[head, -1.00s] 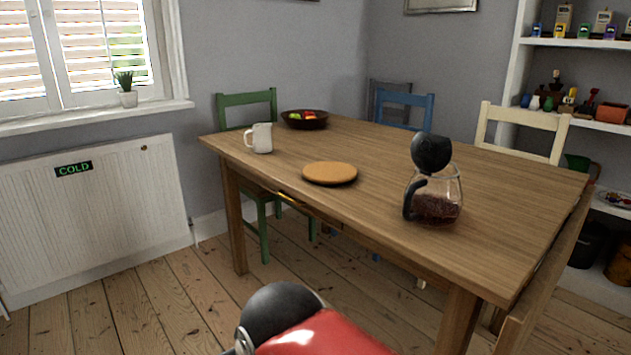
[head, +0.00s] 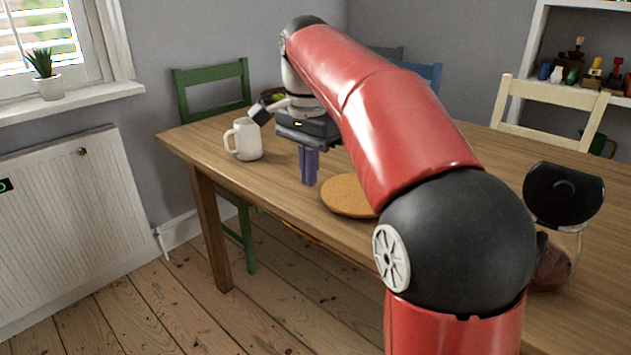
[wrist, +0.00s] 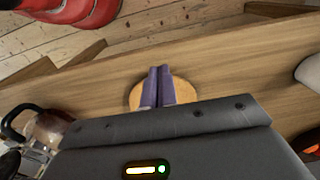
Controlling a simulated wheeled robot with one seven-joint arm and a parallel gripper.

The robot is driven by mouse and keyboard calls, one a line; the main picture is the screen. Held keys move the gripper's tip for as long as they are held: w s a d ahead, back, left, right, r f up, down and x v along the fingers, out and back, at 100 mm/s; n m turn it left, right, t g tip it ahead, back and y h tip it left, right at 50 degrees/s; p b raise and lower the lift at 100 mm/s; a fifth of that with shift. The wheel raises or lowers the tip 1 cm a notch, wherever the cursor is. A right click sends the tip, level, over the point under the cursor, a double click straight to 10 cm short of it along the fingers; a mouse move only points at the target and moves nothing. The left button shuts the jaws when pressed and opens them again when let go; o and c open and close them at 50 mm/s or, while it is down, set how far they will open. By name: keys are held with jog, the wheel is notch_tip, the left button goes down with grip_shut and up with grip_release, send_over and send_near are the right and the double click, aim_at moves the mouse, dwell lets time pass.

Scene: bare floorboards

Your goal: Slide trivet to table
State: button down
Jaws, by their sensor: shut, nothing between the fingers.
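The trivet (head: 347,196) is a round, flat, cork-coloured disc lying on the wooden table (head: 222,132) near its front edge. My red and black arm hides its right part in the head view. My gripper (head: 308,182) is shut and empty, its purple fingers pointing down just left of the trivet. In the wrist view the gripper fingers (wrist: 158,70) overlap the trivet (wrist: 135,97), and the gripper body hides part of it. I cannot tell whether the fingertips touch the trivet or the tabletop.
A white mug (head: 247,140) stands close to the left of my gripper. A glass coffee pot with a black lid (head: 563,195) stands at the right, partly behind my arm. A green chair (head: 213,90), a blue chair (head: 428,75) and a cream chair (head: 545,112) surround the table.

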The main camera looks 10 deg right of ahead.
aim_at(323, 215)
notch_tip(323, 215, down, 9)
jog(key=shift+s+b, duration=0.15)
jog(key=shift+b, duration=0.75)
jog(key=shift+w+d+r+p, duration=0.2)
jog(key=shift+w+d+p, duration=0.15)
jog(key=shift+w+d, duration=0.85)
jog(key=shift+d, duration=0.4)
